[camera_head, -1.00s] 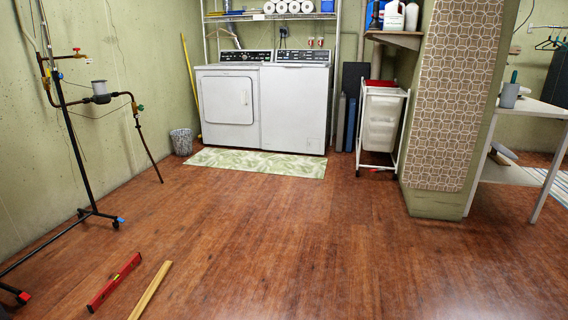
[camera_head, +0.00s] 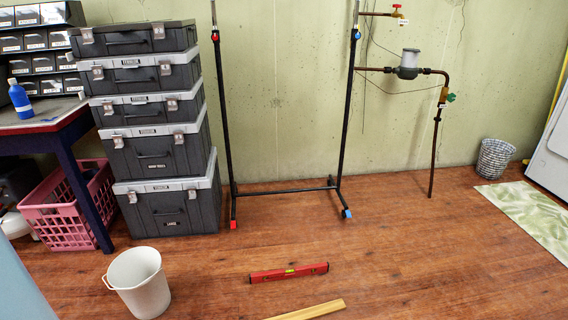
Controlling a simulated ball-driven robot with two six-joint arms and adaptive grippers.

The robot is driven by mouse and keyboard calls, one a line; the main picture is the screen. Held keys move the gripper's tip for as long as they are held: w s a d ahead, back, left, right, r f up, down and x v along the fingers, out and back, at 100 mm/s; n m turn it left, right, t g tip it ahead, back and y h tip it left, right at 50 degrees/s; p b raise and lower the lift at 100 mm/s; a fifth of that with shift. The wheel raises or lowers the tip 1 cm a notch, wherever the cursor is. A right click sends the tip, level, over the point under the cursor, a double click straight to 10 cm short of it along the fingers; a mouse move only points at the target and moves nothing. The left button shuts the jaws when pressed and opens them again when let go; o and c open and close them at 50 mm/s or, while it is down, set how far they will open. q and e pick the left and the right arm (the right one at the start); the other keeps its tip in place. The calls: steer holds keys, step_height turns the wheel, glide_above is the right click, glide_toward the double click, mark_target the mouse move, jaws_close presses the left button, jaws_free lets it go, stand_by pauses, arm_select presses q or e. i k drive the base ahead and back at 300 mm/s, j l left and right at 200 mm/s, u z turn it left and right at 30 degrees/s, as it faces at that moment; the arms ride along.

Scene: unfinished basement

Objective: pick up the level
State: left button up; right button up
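The red level (camera_head: 289,273) lies flat on the wooden floor in the lower middle of the head view. It has a yellow-green vial in its middle and dark end caps. It lies nearly crosswise, its right end slightly farther away. Neither of my grippers shows in the head view.
A yellow wooden strip (camera_head: 308,312) lies just nearer than the level. A white bucket (camera_head: 139,284) stands to the left. Behind are a black rack frame (camera_head: 285,190), stacked grey toolboxes (camera_head: 158,157) and a pink crate (camera_head: 70,205). Floor right of the level is clear.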

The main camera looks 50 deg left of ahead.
mark_target(254, 278)
steer(key=i+u, duration=0.45)
steer(key=i, duration=0.25)
steer(key=i+l+u, duration=0.25)
steer(key=i+u, duration=0.2)
steer(key=i, duration=0.25)
steer(key=i+u, duration=0.6)
steer(key=u, duration=0.15)
steer(key=i+l+u, duration=0.2)
steer(key=u, duration=0.15)
steer(key=i, duration=0.1)
